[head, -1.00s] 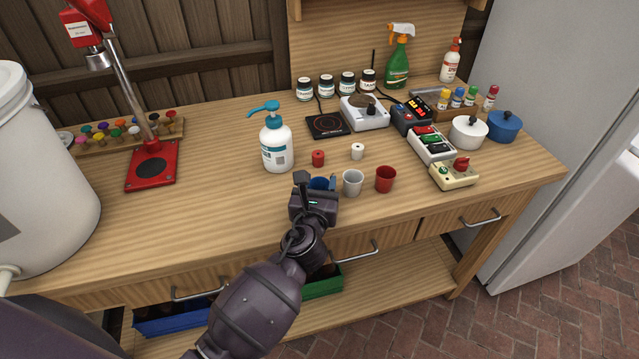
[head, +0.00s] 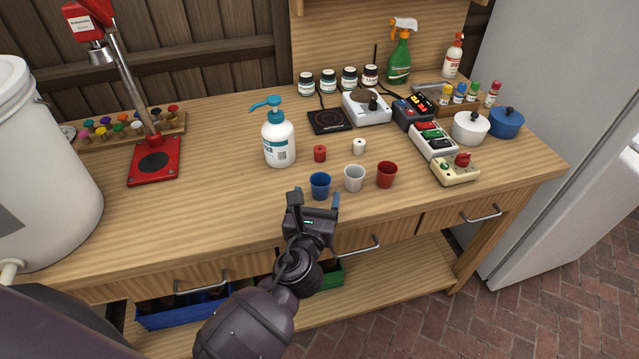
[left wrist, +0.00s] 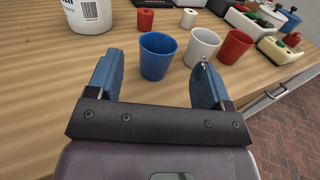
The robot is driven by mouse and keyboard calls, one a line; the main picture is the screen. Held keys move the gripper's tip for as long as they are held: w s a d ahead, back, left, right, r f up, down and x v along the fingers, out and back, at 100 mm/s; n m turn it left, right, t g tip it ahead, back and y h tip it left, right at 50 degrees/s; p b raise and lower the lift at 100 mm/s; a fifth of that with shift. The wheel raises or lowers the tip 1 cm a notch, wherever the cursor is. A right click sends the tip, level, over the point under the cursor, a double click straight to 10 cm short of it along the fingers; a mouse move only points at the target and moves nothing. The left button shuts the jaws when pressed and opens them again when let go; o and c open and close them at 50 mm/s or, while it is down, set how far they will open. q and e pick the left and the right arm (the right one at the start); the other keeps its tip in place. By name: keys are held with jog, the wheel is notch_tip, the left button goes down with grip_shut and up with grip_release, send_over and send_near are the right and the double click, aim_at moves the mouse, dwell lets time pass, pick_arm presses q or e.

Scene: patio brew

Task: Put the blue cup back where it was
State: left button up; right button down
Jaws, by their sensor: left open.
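The blue cup (head: 320,186) stands upright on the wooden bench (head: 230,205), at the left end of a row with a white cup (head: 354,178) and a red cup (head: 386,175). My left gripper (head: 314,204) is open and empty, just in front of the blue cup near the bench's front edge. In the left wrist view the blue cup (left wrist: 158,55) stands beyond and between the open fingertips, apart from both fingers. The white cup (left wrist: 202,47) is close on its right there. My right gripper is not in view.
A white pump bottle (head: 279,140) stands behind and left of the cups. A red weight (head: 320,154) and a white weight (head: 359,147) sit behind them. A button box (head: 455,169) is at right. The bench's left front is clear.

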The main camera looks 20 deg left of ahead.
pick_arm(q)
jog(key=s, duration=0.4)
jog(key=s+d, duration=0.1)
jog(key=s, duration=0.1)
jog(key=shift+w, duration=0.1)
dwell(0.3)
